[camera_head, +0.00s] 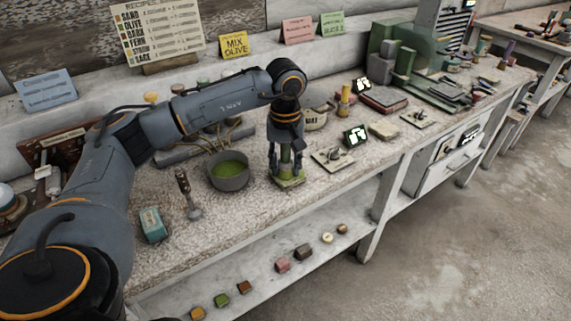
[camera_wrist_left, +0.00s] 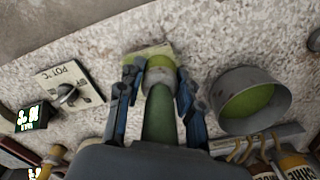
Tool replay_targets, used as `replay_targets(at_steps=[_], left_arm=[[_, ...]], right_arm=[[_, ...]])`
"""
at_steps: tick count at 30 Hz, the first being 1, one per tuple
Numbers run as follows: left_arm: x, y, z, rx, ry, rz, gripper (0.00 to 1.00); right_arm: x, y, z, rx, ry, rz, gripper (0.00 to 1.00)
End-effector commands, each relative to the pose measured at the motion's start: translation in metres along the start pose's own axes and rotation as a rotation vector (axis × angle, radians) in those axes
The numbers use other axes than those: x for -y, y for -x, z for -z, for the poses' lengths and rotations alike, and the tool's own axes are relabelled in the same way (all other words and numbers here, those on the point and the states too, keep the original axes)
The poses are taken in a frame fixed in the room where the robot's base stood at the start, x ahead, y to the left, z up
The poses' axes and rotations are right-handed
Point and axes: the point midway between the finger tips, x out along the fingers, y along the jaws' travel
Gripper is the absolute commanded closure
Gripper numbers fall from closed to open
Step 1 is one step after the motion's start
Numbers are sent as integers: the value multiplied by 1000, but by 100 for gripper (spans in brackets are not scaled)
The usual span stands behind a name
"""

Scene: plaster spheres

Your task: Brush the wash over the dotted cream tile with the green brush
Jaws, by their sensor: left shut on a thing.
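My left gripper (camera_head: 285,165) points down at the bench and is shut on the green brush (camera_head: 285,155). In the left wrist view the gripper (camera_wrist_left: 155,85) has its fingers on both sides of the brush's green handle (camera_wrist_left: 159,118). A pale tile (camera_head: 290,184) with a greenish tint lies under the brush; it also shows in the left wrist view (camera_wrist_left: 146,51). The brush end is at the tile, but I cannot tell whether it touches. Dots on the tile are too small to make out. A grey bowl (camera_head: 229,183) of green wash stands left of the tile. My right gripper is not in view.
A small plate with a knob (camera_head: 333,157) and a lit display (camera_head: 356,134) stand right of the brush. A shelf with small blocks (camera_head: 303,252) runs below the bench's front edge.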

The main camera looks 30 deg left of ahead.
Motion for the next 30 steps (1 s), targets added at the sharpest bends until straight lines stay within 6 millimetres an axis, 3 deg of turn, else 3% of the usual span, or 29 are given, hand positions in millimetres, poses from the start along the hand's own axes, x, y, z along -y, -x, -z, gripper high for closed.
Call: replay_targets(at_steps=[17, 30], left_arm=[[0, -10, 0, 0, 0, 0, 96], [-10, -9, -15, 0, -1, 0, 96]], right_arm=[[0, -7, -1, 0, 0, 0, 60], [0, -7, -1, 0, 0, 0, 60]])
